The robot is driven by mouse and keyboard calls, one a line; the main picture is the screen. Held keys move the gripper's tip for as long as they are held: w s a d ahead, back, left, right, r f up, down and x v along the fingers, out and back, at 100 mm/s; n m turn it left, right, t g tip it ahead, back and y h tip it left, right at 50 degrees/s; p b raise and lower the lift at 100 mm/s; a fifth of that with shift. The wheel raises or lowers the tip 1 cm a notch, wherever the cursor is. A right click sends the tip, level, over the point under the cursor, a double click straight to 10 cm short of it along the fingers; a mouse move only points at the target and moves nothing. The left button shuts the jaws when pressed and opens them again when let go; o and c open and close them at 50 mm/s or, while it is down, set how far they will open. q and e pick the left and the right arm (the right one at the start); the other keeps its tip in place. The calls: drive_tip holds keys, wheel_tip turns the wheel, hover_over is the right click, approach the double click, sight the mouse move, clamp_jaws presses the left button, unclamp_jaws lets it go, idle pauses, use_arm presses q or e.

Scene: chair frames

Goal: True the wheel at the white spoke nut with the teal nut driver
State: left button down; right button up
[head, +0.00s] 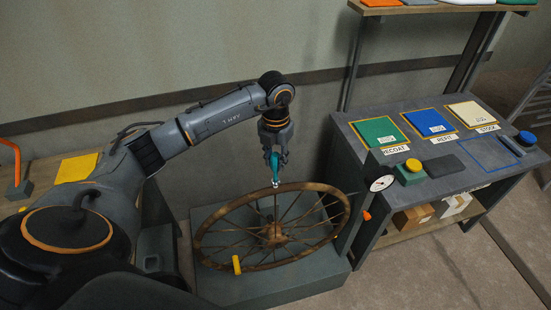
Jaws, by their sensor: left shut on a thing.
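The spoked wheel (271,232), brown and worn, sits tilted on a grey-green stand (310,283). My left gripper (274,152) is above the wheel's far rim, shut on the teal nut driver (274,166), which points down. The driver's lower end is at or just above a small white spot on the far rim, apparently the white spoke nut (275,184); I cannot tell whether they touch. A yellow piece (237,265) stands at the near left rim. My right gripper is not in view.
A dial gauge (382,183) stands right of the wheel. The grey bench (450,160) holds green, blue and cream panels, a yellow button (413,165) and a blue button (526,138). Boxes (413,219) sit on its lower shelf. A yellow sheet (77,167) lies on the left table.

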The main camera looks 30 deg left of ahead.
use_arm(q)
drive_tip(key=shift+f+b, duration=0.4)
drive_tip(key=shift+f, duration=0.2)
drive_tip(key=shift+f, duration=0.1)
